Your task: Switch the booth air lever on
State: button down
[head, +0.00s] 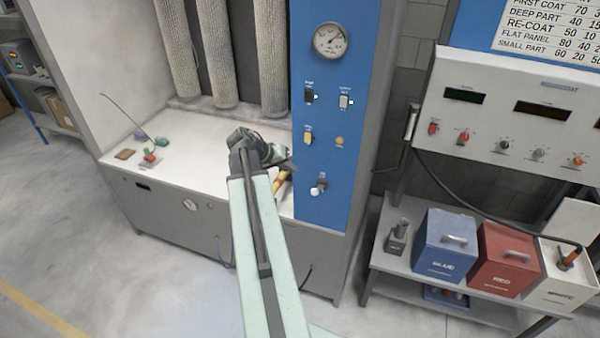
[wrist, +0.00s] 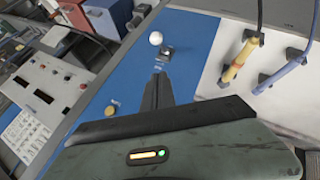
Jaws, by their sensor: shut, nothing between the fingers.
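A lever with a white ball knob (head: 315,190) sits low on the blue panel (head: 328,225) at the right of the booth. It also shows in the wrist view as a white ball (wrist: 155,38) beside a dark pivot (wrist: 167,52). It is the only ball-ended lever in view; its label is too small to read. My gripper (head: 288,154) is over the panel's left edge in the head view, above and left of the lever. In the wrist view its fingers (wrist: 159,78) are shut and empty, pointing at the pivot with a small visible gap.
The panel also carries a gauge (head: 330,40), a black switch (head: 308,95), a white switch (head: 343,101), a yellow switch (head: 307,137) and a yellow button (head: 339,140). Yellow (wrist: 241,60) and blue (wrist: 282,73) hose fittings lie beside the panel. A control console (head: 510,110) stands right.

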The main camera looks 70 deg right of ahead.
jog(key=s+a+f+b+x, duration=0.1)
jog(key=a+b+x, duration=0.1)
jog(key=b+x, duration=0.6)
jog(key=x, duration=0.3)
jog(key=shift+s+f+b, duration=0.15)
jog(key=shift+f+b, duration=0.15)
jog(key=shift+b, duration=0.1)
